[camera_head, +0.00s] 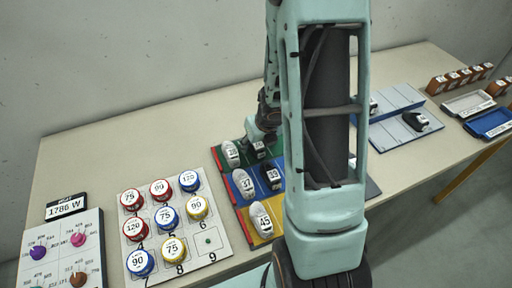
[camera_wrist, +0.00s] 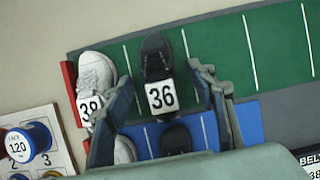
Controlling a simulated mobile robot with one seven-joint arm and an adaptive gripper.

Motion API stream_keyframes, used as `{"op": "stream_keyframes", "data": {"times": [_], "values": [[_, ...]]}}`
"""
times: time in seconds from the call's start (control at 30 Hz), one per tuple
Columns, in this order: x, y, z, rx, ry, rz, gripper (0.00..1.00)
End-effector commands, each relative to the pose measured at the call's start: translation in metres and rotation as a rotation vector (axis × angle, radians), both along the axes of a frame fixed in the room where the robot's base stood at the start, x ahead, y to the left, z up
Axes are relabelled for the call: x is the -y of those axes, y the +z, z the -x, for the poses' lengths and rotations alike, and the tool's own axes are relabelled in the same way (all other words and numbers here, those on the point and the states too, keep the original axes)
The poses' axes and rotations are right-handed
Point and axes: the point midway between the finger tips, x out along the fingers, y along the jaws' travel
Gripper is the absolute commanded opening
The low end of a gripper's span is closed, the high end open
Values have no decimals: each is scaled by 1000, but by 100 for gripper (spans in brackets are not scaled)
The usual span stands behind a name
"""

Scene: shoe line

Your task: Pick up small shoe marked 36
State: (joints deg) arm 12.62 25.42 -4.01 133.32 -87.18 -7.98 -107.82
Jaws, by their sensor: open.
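The black shoe marked 36 (camera_wrist: 155,62) stands on the green strip of the board in the wrist view, its label facing me. My gripper (camera_wrist: 162,80) is open, with one finger on each side of this shoe and nothing held. I cannot tell whether a finger touches it. In the head view, a black shoe (camera_head: 259,151) sits on the green row just below my gripper (camera_head: 262,134), partly covered by it. A white shoe (camera_wrist: 95,78), its label seeming to read 38, stands close outside the left finger, which partly covers it.
On the blue row, a white shoe marked 37 (camera_head: 243,183) stands beside another black shoe (camera_head: 272,177). A white shoe marked 45 (camera_head: 262,219) is on the yellow row. A lace-spool board (camera_head: 215,258) lies to the left. The green strip right of my gripper is empty.

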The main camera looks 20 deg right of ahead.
Motion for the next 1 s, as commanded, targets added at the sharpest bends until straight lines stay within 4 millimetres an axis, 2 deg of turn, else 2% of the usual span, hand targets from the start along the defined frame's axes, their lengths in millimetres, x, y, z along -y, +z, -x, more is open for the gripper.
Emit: {"op": "stream_keyframes", "data": {"times": [0.07, 0.47, 0.77, 1.0], "values": [[0, 1, 0, 0, 0, 0, 51], [0, 1, 0, 0, 0, 0, 8], [0, 2, 0, 0, 0, 0, 7], [-6, 14, -2, 0, 1, 0, 7]]}}
